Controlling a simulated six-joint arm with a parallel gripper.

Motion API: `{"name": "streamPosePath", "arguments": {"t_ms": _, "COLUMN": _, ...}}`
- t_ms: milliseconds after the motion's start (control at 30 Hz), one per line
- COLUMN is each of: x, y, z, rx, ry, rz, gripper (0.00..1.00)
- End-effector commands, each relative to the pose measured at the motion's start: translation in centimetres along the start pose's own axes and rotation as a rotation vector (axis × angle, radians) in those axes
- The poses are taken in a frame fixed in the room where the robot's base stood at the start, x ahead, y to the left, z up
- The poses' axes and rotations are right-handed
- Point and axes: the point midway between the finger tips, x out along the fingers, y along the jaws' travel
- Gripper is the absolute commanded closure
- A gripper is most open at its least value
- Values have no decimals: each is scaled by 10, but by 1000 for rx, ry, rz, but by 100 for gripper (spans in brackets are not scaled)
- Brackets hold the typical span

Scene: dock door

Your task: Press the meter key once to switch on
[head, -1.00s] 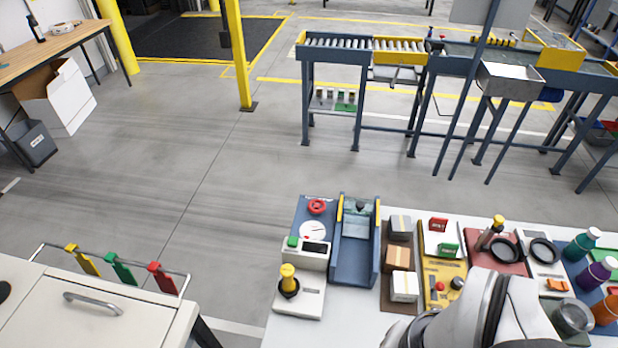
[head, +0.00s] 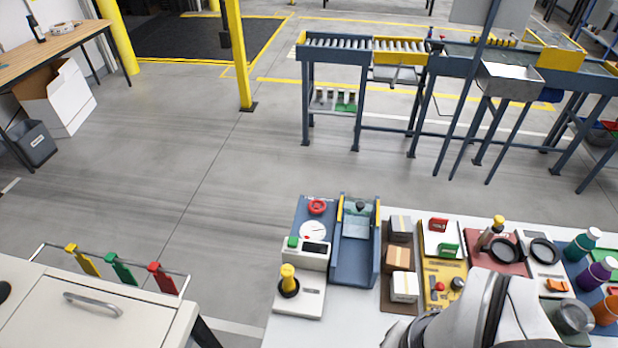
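A small white meter box (head: 306,257) stands on the white table, left of the blue chute-like tray. It has a green key (head: 292,242) at its top left and a dark display (head: 315,247) beside it. The display looks blank at this size. Nothing touches the key. My gripper is not in view. Only a white and grey part of my arm shows at the bottom right, well to the right of the meter.
A yellow-topped knob (head: 288,279) on a white base stands in front of the meter. A red handwheel (head: 317,206) and dial are behind it. The blue tray (head: 369,262) and small boxes (head: 398,257) lie to the right. Open floor lies left of the table.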

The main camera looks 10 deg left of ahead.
Motion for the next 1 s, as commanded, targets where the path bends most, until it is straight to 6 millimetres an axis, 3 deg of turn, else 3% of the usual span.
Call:
{"name": "streamPosePath", "arguments": {"t_ms": 900, "x": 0, "y": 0, "z": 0, "rx": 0, "ry": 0, "rz": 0, "gripper": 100}}
{"name": "streamPosePath", "arguments": {"t_ms": 1000, "x": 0, "y": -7, "z": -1, "rx": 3, "ry": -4, "rz": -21, "gripper": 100}}
